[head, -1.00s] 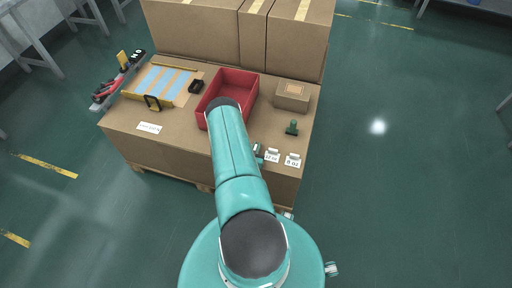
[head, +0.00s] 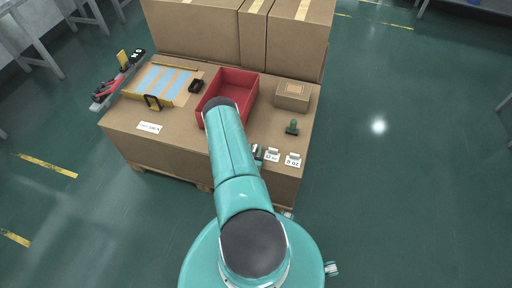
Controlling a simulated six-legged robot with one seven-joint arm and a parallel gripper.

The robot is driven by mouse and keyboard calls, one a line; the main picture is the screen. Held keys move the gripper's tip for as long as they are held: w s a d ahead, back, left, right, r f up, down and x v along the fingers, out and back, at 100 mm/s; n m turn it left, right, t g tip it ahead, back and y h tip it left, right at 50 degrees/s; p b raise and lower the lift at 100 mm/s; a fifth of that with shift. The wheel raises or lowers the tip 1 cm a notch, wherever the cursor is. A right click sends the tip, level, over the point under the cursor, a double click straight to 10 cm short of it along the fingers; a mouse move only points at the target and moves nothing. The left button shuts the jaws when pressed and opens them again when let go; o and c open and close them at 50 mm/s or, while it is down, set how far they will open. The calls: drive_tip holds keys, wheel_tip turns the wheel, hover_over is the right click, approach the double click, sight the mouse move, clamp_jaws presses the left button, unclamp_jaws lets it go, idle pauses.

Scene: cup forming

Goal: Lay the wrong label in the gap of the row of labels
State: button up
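Two white labels with black print lie near the front right edge of the brown box top: a middle one (head: 272,156) and a right one (head: 293,160). Each has a small pale piece at its back edge. Just left of them, only a small part of my gripper (head: 258,153) shows beside my arm. My arm hides the rest, so I cannot tell whether its fingers are open or hold a label. Another white printed label (head: 149,127) lies alone at the front left; its print is too small to read. Any gap in the row is hidden by my arm.
A red bin (head: 248,88) stands behind my arm. A green stamp (head: 292,127) and small carton (head: 292,96) are at right. A frame with blue strips (head: 165,82), a black item (head: 196,86) and a tool tray (head: 122,80) are at left. Large cartons (head: 200,30) close the back.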

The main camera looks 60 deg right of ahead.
drive_tip(key=v, duration=1)
